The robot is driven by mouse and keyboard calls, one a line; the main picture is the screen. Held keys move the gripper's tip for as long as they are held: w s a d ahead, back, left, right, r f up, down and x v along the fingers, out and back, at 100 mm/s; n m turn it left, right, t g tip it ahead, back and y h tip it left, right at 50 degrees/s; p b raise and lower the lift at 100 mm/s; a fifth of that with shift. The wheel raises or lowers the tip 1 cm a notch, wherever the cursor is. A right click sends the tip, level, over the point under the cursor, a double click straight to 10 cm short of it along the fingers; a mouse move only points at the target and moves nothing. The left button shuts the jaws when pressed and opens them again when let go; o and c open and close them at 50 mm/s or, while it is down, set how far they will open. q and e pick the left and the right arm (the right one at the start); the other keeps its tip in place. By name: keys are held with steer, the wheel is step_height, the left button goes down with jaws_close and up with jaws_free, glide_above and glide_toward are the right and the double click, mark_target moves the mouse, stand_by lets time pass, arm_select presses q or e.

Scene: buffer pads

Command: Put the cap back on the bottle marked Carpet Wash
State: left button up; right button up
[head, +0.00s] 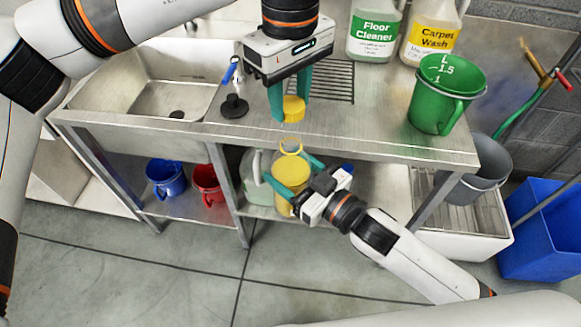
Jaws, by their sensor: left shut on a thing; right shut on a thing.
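The cap is well left of the bottle.
A Floor Cleaner bottle (374,35) stands left of the Carpet Wash bottle. A green measuring jug (437,103) stands at the counter's right. A sink (160,85) and black plug (234,106) are left. Blue (165,180) and red (207,184) buckets sit below.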

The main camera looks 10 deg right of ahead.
mark_target(291, 137)
arm_select(q)
steer(key=shift+f, duration=1.85)
arm_select(e)
steer(key=shift+r, duration=0.15)
arm_select(q)
steer(key=shift+s, duration=0.1)
steer(key=shift+f, duration=0.85)
steer(key=shift+f, duration=0.55)
arm_select(e)
steer(key=c, duration=0.4)
arm_select(q)
steer(key=m, duration=1.9)
steer(key=shift+m, duration=0.3)
